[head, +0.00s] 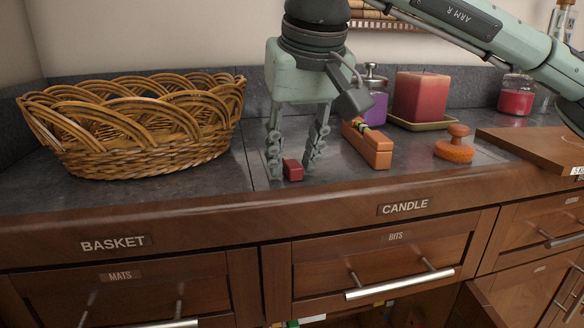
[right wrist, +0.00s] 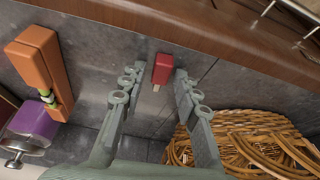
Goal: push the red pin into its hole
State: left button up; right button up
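The red pin (head: 293,171) is a small dark red block on the grey counter near its front edge. It also shows in the right wrist view (right wrist: 162,66), with a small pale part at its lower end. My right gripper (head: 291,168) points down with its fingers apart, one on each side of the red pin. In the right wrist view the pin lies between the fingertips (right wrist: 160,73), with a gap visible on both sides. No hole can be made out. My left gripper is out of view.
A wicker basket (head: 140,140) stands on the left. A purple bottle (head: 377,106), a red candle (head: 421,95) on a tray and an orange knobbed object (head: 454,151) are to the right. A wooden board (head: 545,147) lies at the far right.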

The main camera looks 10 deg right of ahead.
grip_shut()
jog(key=shift+r, duration=0.1)
